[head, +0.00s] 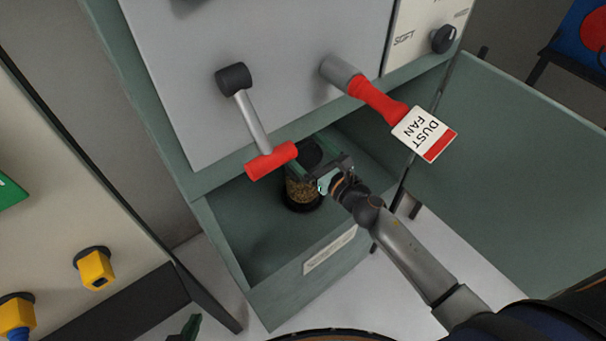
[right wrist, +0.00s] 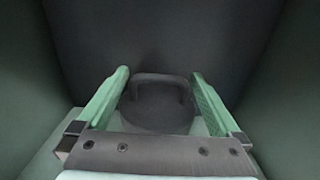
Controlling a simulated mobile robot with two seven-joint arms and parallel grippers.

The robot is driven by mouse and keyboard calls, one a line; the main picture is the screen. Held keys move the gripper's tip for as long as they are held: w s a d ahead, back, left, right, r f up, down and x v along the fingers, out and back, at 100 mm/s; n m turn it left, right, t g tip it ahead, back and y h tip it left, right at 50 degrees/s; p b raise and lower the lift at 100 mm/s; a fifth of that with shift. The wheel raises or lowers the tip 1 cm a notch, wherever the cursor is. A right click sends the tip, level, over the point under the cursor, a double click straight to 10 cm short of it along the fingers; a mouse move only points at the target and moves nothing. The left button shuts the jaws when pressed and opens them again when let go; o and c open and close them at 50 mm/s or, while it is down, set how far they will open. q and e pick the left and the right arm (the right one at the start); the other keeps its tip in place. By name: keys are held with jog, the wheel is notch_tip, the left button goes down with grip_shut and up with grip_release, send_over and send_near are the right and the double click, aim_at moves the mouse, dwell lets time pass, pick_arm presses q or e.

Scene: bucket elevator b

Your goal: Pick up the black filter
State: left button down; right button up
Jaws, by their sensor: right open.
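The black filter (head: 300,204) stands in the green open-topped bin under the grey panel. In the head view it is a round dark body with a gold-brown band, its top partly hidden by my right gripper. In the right wrist view its round black lid and arched handle (right wrist: 160,78) show between the fingers. My right gripper (head: 309,166) is open above the filter, with a green finger on each side of the handle; I see no clear contact. Only a green tip of my left gripper (head: 190,328) shows at the bottom left, and its jaws cannot be read.
A red-handled lever (head: 271,160) and a red "DUST FAN" lever (head: 378,101) stick out above the bin (head: 262,262), close to my right gripper. A green panel (head: 500,150) stands to the right.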

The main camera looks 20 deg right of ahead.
jog(key=shift+r, duration=0.1)
grip_shut()
dwell(0.6)
